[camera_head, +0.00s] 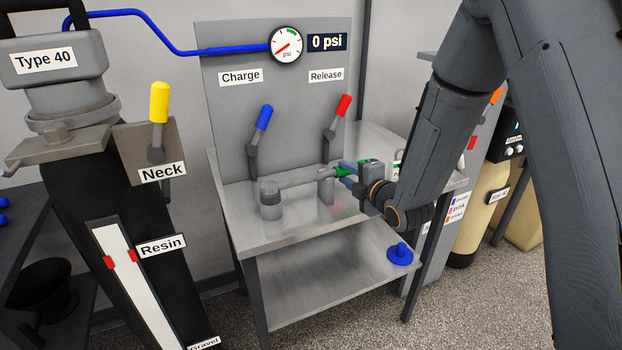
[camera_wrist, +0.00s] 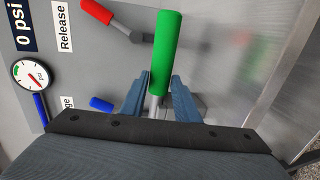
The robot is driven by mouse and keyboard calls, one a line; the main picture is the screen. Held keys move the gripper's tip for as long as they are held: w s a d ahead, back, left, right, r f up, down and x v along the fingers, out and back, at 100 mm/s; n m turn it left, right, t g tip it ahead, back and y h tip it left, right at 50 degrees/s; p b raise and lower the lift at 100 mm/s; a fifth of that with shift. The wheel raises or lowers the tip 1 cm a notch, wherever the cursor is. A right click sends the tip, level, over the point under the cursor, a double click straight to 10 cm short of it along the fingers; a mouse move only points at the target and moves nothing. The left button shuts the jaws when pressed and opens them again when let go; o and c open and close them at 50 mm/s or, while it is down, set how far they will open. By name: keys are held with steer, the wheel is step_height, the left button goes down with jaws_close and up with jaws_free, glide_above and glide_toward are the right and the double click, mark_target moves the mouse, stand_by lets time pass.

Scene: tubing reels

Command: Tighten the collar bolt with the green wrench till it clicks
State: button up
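The green wrench lies across the steel bench. Its green grip (camera_head: 341,172) is at the right end, and its grey shaft (camera_head: 300,179) runs left to a short grey cylinder with a darker top (camera_head: 270,198), where the collar bolt seems to be, though it is too small to make out. My gripper (camera_head: 349,177) is at the green grip. The contact itself is partly hidden.
A grey panel (camera_head: 225,130) behind the bench carries a gauge (camera_head: 286,45) with a "0 psi" display (camera_head: 327,42), a blue Charge lever (camera_head: 260,130) and a red Release lever (camera_head: 338,115). A blue part (camera_head: 400,254) lies on the lower shelf.

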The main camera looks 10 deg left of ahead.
jaws_close()
steer(key=shift+r, duration=0.1)
